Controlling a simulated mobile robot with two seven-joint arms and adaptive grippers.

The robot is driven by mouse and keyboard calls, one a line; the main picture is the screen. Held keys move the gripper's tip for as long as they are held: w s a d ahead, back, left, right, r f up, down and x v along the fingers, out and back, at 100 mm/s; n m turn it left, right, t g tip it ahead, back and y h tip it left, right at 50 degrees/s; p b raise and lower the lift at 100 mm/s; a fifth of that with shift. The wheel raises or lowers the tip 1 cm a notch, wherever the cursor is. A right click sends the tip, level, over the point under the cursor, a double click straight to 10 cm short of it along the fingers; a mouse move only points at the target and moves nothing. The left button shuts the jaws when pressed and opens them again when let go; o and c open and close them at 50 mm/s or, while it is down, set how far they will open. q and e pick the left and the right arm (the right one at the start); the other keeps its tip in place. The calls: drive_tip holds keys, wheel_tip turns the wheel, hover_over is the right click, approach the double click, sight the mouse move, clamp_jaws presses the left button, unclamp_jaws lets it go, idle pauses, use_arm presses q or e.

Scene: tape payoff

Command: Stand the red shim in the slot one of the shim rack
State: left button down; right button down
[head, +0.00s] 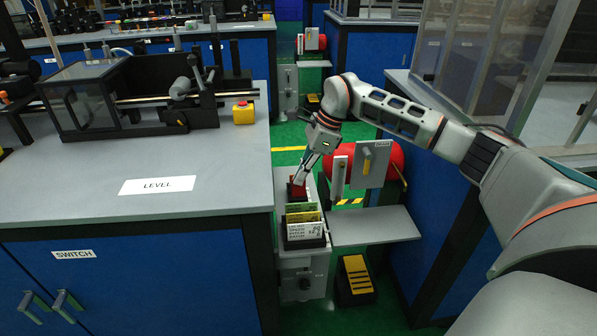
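My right arm comes in from the right, and its gripper (300,180) points down at the narrow grey bench. A small red piece (296,189), which looks like the red shim, is right at the fingertips. It is too small to tell whether the fingers are closed on it or only beside it. Closer to me is a dark rack (305,243) with yellow-green plates (303,212) standing in it and a white lettered card at its front. The slot numbers cannot be read. My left gripper is not in view.
A grey shelf (375,226) juts out right of the rack. Behind it are a red cylinder (390,165) and an upright grey plate (371,164). A large grey counter (220,190) with a machine (150,95) stands at left. A black-and-yellow step (356,280) is on the floor.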

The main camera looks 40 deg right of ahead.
drive_tip(key=shift+f, duration=1.55)
drive_tip(key=c, duration=2.2)
unclamp_jaws()
drive_tip(key=shift+r, duration=0.1)
drive_tip(key=v, duration=1.1)
drive_tip(key=shift+s+d+r, duration=0.1)
drive_tip(key=shift+r, duration=0.25)
